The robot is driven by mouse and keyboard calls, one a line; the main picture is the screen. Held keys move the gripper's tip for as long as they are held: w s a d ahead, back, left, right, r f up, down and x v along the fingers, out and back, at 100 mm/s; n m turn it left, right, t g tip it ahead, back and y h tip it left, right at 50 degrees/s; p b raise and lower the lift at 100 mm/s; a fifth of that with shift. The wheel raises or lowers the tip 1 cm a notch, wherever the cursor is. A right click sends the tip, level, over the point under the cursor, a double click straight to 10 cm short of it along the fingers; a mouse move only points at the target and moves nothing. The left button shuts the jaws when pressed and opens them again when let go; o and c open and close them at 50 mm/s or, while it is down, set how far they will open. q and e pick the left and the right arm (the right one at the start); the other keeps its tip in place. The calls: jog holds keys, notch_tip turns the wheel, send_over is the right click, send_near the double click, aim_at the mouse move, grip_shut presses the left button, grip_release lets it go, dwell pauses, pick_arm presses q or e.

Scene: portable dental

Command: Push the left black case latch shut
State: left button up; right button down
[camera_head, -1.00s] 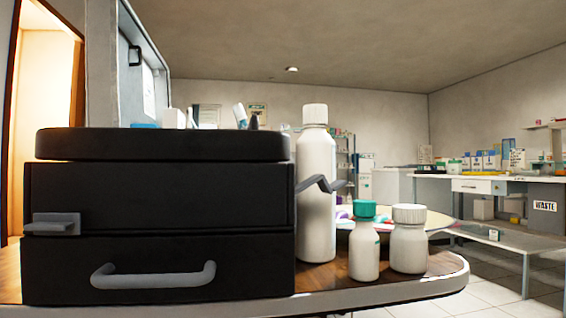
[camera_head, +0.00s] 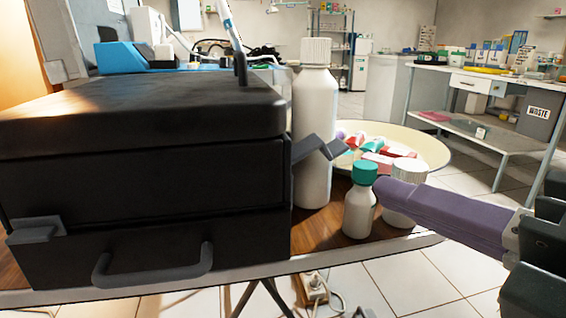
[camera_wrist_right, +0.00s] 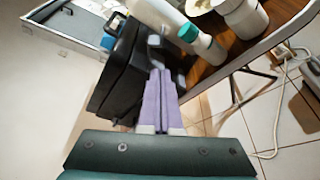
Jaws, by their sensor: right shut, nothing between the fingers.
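The black case (camera_head: 150,195) stands closed on the wooden table top, with a grey handle (camera_head: 150,272) on its front. The grey left latch (camera_head: 36,230) is at the front's left end and sticks out from the face. A second grey latch (camera_head: 320,150) juts out at the case's right side. My right gripper (camera_head: 382,190), with purple fingers, is shut and empty. In the head view its tips overlap the small bottles, right of the case. In the right wrist view the shut fingers (camera_wrist_right: 160,72) point toward the case's latch side; contact is unclear. My left gripper is out of view.
A tall white bottle (camera_head: 314,130), a teal-capped bottle (camera_head: 360,205) and a white-capped bottle (camera_head: 405,202) stand right of the case. A round tray (camera_head: 425,148) with coloured items is behind them. Free room lies before the table's front edge.

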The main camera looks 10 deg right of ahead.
jog(key=b+x, duration=0.1)
jog(key=x, duration=0.9)
jog(key=shift+b, duration=0.35)
